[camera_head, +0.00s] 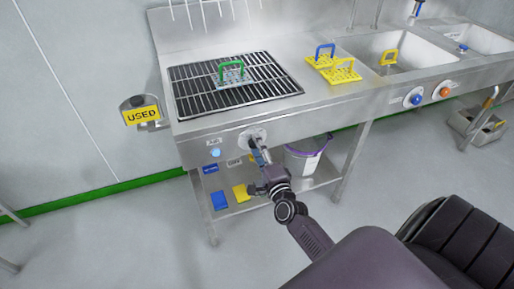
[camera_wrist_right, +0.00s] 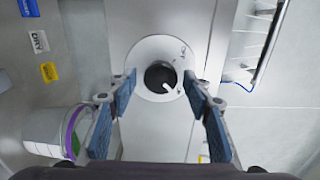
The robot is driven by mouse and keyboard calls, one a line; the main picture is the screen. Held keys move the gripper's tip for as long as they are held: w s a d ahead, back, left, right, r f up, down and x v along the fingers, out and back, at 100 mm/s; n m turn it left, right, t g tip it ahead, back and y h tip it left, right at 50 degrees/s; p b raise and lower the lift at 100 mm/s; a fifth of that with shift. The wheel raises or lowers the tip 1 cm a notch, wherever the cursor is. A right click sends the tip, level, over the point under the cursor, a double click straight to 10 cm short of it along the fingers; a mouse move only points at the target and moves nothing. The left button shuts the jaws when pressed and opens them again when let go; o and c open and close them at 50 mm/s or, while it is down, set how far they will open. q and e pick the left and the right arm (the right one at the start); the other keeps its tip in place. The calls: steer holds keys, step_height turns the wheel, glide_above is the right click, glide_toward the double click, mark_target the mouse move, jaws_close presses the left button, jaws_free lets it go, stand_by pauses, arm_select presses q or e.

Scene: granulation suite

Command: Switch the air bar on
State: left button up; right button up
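A round pale dial plate (camera_head: 252,134) is on the front panel of the steel bench. In the right wrist view its dark round knob (camera_wrist_right: 158,73) has a white pointer toward the lower right, with small markings on the plate too small to read. My right gripper (camera_head: 259,151) is in front of the dial. In the right wrist view the gripper (camera_wrist_right: 160,82) is open, with its blue-padded fingers on either side of the knob and a gap at each side. I cannot make out which part is the air bar. My left gripper is not in view.
A round light-blue button (camera_head: 215,152) is left of the dial. A black grate (camera_head: 237,92) with a green-handled piece (camera_head: 231,74) is on the bench above. A purple-rimmed bucket (camera_head: 303,158) stands on the lower shelf. A bin marked USED (camera_head: 141,115) is at left.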

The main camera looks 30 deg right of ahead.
steer(key=v, duration=1.2)
stand_by(0.6)
